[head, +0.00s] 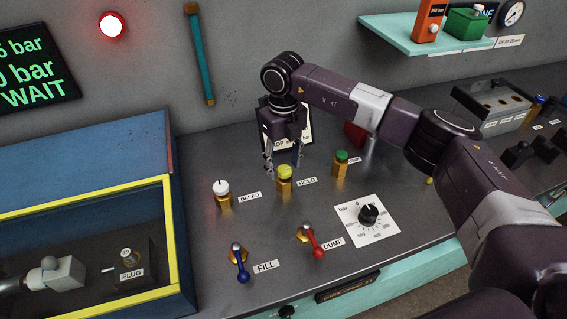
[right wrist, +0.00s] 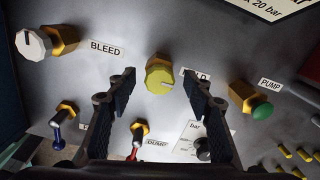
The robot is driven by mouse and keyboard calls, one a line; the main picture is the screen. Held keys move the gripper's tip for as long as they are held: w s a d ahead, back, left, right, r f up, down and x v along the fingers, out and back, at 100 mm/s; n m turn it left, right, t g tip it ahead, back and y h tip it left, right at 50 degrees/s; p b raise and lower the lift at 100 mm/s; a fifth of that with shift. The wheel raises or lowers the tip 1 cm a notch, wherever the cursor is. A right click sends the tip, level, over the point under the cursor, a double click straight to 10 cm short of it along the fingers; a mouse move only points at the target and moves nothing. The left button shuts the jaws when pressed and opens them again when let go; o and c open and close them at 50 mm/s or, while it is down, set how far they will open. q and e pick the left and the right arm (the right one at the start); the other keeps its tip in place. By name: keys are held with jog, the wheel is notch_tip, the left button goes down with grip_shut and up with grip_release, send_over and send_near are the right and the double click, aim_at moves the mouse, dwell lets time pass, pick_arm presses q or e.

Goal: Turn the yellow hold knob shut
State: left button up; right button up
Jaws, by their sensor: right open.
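The yellow hold knob (head: 285,172) stands on a brass valve body on the grey bench top, beside the HOLD label (head: 307,182). In the right wrist view the yellow knob (right wrist: 159,80) shows a pale line on its top, between and beyond the fingertips. My right gripper (head: 283,160) is open, points down and is just above or behind the knob; I cannot tell if it touches. Its two fingers (right wrist: 158,85) are spread wide in the right wrist view. My left gripper is not in view.
A white BLEED knob (head: 221,188) stands left and a green PUMP knob (head: 341,157) right of the yellow one. In front are a blue FILL lever (head: 241,266), a red DUMP lever (head: 315,245) and a pressure dial (head: 368,214). A yellow-edged case (head: 172,245) stands left.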

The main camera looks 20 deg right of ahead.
aim_at(284, 168)
notch_tip(284, 168, up, 12)
dwell(0.4)
jog(key=shift+f, duration=0.15)
